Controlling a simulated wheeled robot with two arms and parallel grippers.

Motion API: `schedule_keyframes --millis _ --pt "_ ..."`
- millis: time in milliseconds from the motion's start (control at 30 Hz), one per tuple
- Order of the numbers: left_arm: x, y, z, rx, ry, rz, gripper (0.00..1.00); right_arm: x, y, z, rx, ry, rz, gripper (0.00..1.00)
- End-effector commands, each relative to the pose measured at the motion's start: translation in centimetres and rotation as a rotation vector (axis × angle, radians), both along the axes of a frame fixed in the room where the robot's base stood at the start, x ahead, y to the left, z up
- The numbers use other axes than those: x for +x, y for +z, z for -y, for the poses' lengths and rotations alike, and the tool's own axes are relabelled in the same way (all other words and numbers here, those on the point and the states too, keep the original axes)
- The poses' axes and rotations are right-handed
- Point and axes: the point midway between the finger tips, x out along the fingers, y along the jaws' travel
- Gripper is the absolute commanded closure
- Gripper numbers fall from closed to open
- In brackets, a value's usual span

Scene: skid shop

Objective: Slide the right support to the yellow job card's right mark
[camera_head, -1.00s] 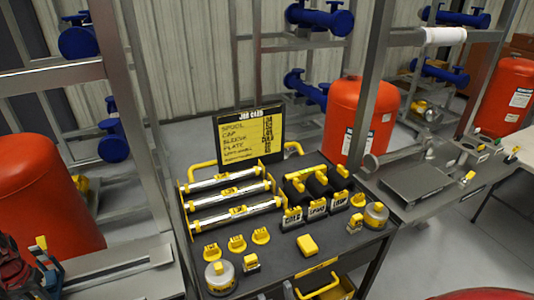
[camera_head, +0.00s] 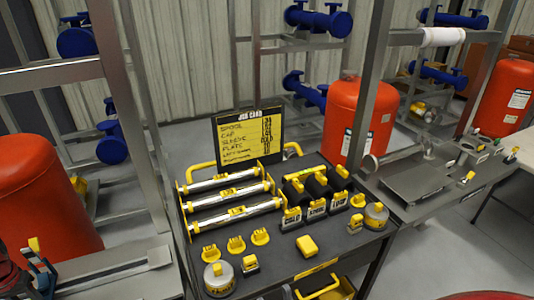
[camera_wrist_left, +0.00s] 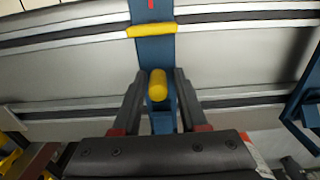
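The job card (camera_head: 249,135) is a black-framed yellow board standing at the back of the cart; its small lettering is hard to read. A blue support (camera_head: 46,277) with a yellow top stands on a grey rail bench at the lower left. The left wrist view shows a blue support (camera_wrist_left: 152,55) across pale rails, with a yellow knob (camera_wrist_left: 158,84) and a yellow band. My left gripper (camera_wrist_left: 160,82) has one finger on each side of the knob, with narrow gaps. In the head view my left gripper is mostly cut off at the left edge. My right gripper is out of view.
The cart top (camera_head: 342,243) holds silver cylinders (camera_head: 228,194), yellow pieces and black labelled blocks. Orange tanks (camera_head: 45,195) stand at left and right. Metal uprights (camera_head: 125,110) rise between them. Another blue part (camera_wrist_left: 300,105) is at the wrist view's right.

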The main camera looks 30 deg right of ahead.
Motion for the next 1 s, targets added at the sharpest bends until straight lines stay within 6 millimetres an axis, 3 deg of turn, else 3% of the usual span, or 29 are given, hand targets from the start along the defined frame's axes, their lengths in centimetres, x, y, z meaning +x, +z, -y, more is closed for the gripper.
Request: schedule_keyframes --millis 433,1000 --pt "0.0 0.3 0.2 -0.002 -0.002 0.0 0.45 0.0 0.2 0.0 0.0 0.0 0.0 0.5" --pt "0.1 5.1 0.2 -0.001 -0.003 0.002 0.45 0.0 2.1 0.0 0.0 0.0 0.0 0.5"
